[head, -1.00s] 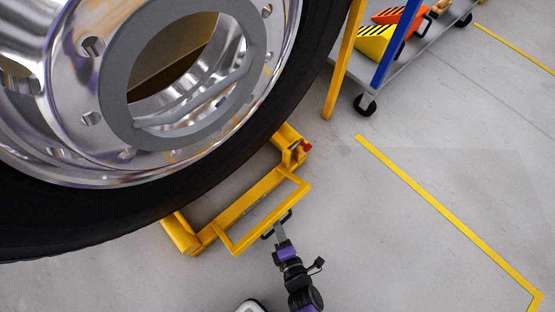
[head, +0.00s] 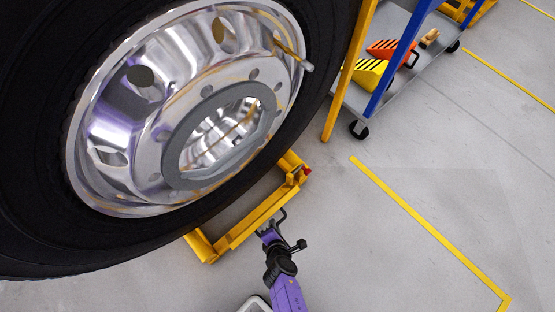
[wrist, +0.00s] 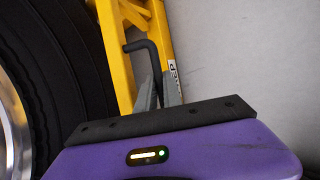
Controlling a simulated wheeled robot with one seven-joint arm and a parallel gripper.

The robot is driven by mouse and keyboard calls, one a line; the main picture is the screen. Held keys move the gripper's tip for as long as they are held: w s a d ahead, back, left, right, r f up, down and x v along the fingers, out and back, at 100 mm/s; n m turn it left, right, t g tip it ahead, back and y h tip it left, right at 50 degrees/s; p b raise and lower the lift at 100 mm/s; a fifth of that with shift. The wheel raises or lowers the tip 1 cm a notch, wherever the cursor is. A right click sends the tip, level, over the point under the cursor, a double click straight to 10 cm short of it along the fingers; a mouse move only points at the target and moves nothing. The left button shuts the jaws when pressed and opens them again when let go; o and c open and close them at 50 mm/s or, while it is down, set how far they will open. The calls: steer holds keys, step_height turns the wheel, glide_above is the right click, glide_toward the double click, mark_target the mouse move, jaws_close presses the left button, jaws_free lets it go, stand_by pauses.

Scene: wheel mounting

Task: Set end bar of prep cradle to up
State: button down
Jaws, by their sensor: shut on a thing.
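The yellow prep cradle (head: 205,247) lies on the floor under the edge of a big wheel. Its end bar (head: 257,221) runs along the cradle's near side and shows almost in line with the cradle's long rail, so it looks swung up. My gripper (head: 269,227) is at the near side of this bar, shut on its black handle (head: 283,215). In the wrist view the bent black handle (wrist: 145,46) runs down to between the grey fingers (wrist: 160,95). The yellow bar (wrist: 122,60) stands behind it. The fingertips' exact contact is partly hidden.
The large black tyre (head: 50,225) with its shiny rim (head: 110,110) stands over the cradle at left. A grey cart (head: 345,100) with yellow and orange wedges is at upper right. The floor right of my arm is clear, with a yellow line (head: 425,230).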

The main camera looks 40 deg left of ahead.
steer(key=a+r+h+p, duration=0.1)
steer(key=a+r+p, duration=0.1)
steer(key=a, duration=0.1)
steer(key=shift+w+r+h, duration=0.1)
steer(key=shift+r+h, duration=0.2)
steer(key=shift+w+a+r, duration=0.1)
steer(key=shift+a+r, duration=0.2)
steer(key=shift+a, duration=0.5)
steer(key=shift+w+a+r, duration=0.1)
steer(key=shift+a+r, duration=0.15)
steer(key=shift+a, duration=0.6)
steer(key=c, duration=1.5)
jaws_free()
steer(key=p+v, duration=0.7)
steer(key=v, duration=0.1)
steer(key=shift+f, duration=0.1)
